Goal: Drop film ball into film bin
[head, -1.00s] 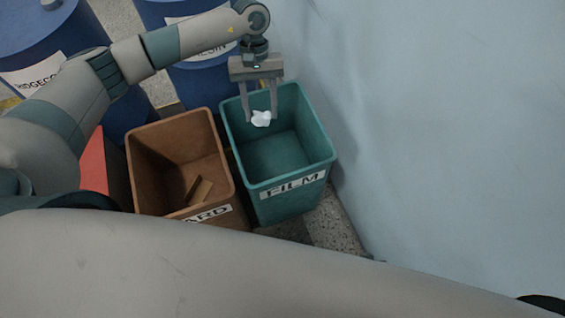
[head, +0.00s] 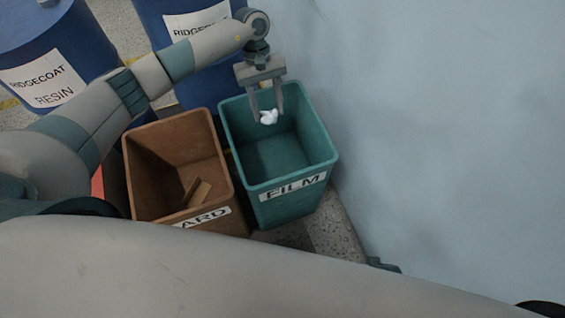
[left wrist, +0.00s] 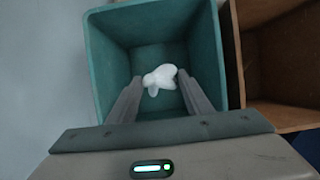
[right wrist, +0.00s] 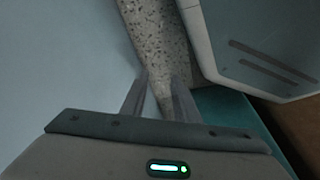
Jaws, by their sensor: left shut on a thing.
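The film ball (head: 268,117) is a small crumpled white lump. My left gripper (head: 267,119) is shut on it, fingers pointing down, over the far part of the film bin's opening. The film bin (head: 290,207) is a teal square bin with a FILM label on its front. In the left wrist view the ball (left wrist: 160,78) sits between the fingertips, with the teal bin walls (left wrist: 107,65) around it in the picture. How high the ball is over the bin floor is hard to tell. My right gripper (right wrist: 158,80) has a gap between its fingers, with nothing held.
A brown bin (head: 142,180) with an ARD label and cardboard pieces (head: 198,192) stands left of the film bin. Blue drums (head: 55,55) stand behind. A pale blue wall surface (head: 450,120) fills the right side. Speckled floor (head: 335,232) shows by the film bin's front.

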